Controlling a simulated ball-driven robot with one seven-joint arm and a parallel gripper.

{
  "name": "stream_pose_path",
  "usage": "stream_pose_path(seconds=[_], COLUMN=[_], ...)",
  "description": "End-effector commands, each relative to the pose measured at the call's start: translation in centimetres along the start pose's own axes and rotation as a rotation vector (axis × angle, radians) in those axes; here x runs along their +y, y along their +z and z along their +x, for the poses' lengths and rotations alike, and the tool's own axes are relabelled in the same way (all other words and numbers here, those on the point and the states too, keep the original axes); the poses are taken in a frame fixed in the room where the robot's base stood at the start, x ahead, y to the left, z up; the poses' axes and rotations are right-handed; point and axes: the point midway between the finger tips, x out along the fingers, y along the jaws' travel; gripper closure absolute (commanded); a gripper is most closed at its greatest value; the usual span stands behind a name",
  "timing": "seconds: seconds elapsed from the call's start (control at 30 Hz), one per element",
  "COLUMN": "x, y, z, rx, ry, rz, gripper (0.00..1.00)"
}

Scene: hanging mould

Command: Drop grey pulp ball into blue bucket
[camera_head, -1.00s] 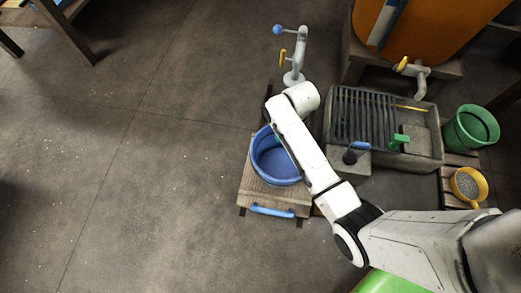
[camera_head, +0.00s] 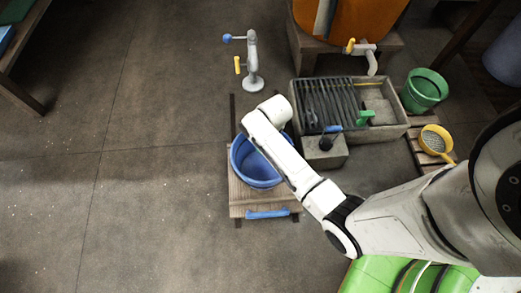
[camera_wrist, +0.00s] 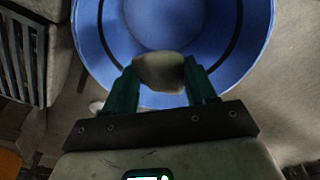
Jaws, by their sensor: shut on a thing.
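The blue bucket (camera_head: 254,170) stands on a small wooden stand left of the stone sink in the head view. In the wrist view the bucket (camera_wrist: 92,45) fills the upper middle, its open mouth and inner wall showing. My gripper (camera_wrist: 163,82) is shut on the grey pulp ball (camera_wrist: 160,70), a lumpy pale grey piece between the two green fingers. The ball appears in front of the bucket's opening, near the rim on my side; the height above it is hard to tell. In the head view my arm hides the gripper, the ball and the bucket's right part.
The wooden stand (camera_head: 240,203) has a blue handle (camera_head: 268,214) at its front. A stone sink (camera_head: 393,120) with a dark grate stands to the right. A green bucket (camera_head: 424,91) and a yellow sieve (camera_head: 436,141) are farther right. Open floor lies to the left.

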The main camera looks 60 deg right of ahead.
Motion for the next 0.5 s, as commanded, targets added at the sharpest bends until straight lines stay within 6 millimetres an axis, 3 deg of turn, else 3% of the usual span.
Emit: stream_pose_path(seconds=[0.03, 0.13, 0.5], x=[0.01, 0.01, 0.01], y=[0.12, 0.18, 0.19], z=[1.08, 1.69, 1.82], rx=[0.001, 0.001, 0.001], ry=[0.000, 0.000, 0.000], rz=[0.000, 0.000, 0.000], gripper=[0.76, 0.76, 0.76])
